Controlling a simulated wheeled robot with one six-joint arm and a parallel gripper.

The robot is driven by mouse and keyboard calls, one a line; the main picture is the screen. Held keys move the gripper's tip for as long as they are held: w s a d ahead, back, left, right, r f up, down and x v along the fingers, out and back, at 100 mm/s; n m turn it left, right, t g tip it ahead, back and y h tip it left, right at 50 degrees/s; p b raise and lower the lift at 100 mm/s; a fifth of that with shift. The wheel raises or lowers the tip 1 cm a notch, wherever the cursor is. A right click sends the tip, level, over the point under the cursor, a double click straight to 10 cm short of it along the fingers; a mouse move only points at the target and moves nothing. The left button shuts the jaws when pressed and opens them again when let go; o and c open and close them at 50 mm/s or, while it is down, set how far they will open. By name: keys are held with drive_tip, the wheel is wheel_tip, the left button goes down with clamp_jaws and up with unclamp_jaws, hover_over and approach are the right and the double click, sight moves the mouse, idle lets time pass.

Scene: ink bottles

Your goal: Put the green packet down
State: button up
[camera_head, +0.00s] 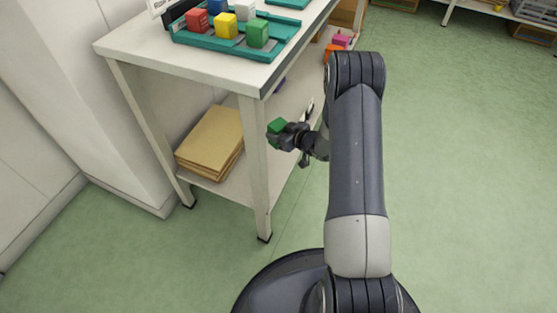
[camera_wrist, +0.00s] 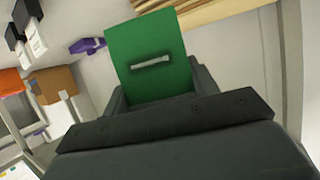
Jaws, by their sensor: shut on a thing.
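The white bench top (camera_head: 122,45) carries a teal tray (camera_head: 200,42) with red, blue, yellow, white and green blocks. The lower shelf (camera_head: 235,180) holds a stack of brown envelopes (camera_head: 212,142). Green floor (camera_head: 470,180) is open to the right.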

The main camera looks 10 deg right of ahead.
wheel_tip(320, 180, down, 10)
drive_tip(key=b, duration=0.4)
drive_tip(key=shift+f, duration=0.1)
drive_tip(key=shift+f+b, duration=0.2)
drive_tip(key=shift+b, duration=0.1)
drive_tip(key=o, duration=1)
drive_tip(key=shift+r+p, duration=0.3)
drive_tip(key=shift+p, duration=0.05)
drive_tip(key=p+v, duration=0.3)
drive_tip(key=v, duration=0.9)
drive_tip(key=shift+f, duration=0.2)
